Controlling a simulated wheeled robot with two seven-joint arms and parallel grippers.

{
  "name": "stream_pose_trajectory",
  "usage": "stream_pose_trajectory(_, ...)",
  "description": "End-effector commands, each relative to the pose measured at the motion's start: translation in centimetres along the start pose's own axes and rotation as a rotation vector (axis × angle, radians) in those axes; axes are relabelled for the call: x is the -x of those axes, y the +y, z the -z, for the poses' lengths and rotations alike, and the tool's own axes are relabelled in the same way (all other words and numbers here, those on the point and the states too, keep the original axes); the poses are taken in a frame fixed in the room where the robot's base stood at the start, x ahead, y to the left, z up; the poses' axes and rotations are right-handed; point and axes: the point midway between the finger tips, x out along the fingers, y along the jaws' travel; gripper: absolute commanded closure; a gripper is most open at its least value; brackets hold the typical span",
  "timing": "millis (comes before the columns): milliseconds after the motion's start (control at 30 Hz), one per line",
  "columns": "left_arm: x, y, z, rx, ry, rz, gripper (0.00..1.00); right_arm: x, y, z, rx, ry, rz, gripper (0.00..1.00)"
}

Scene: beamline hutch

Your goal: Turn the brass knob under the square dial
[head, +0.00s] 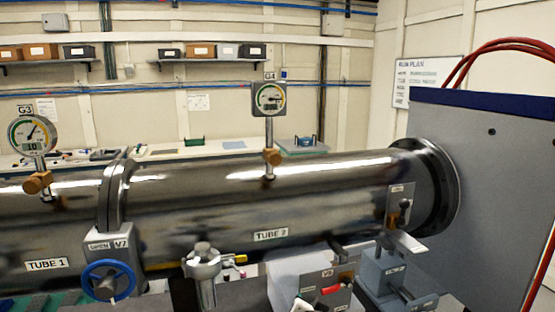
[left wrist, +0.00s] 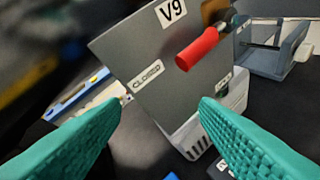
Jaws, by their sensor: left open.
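The square dial G4 (head: 268,98) stands on a thin stem above TUBE 2 in the head view. Its brass knob (head: 272,157) sits on the stem just under it, close above the tube. My right gripper is not in view.
A round dial G3 (head: 33,133) with another brass knob (head: 37,182) stands on TUBE 1. Below the tubes are a blue handwheel (head: 108,281), a metal valve (head: 203,265) and the V9 box (head: 305,277). A large grey cabinet (head: 480,180) blocks the right.

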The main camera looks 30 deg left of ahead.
Motion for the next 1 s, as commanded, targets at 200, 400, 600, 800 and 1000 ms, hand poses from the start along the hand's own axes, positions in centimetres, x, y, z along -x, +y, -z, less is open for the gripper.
stream_pose_trajectory(200, 7.2, 12.2, -18.5, 0.216, -0.229, -0.300, 0.44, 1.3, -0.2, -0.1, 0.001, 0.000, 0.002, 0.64)
stream_pose_trajectory(400, 12.8, 18.6, -24.4, 0.351, -0.311, -0.451, 0.44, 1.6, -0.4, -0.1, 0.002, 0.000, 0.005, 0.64)
stream_pose_trajectory(600, 12.9, 20.3, -25.5, 0.369, -0.321, -0.480, 0.44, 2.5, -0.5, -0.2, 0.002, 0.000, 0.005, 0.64)
stream_pose_trajectory(800, 10.0, 22.2, -26.5, 0.366, -0.319, -0.480, 0.44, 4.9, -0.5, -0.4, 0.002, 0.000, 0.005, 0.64)
stream_pose_trajectory(1000, 6.6, 24.1, -27.3, 0.365, -0.320, -0.478, 0.44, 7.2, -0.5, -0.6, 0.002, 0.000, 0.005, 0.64)
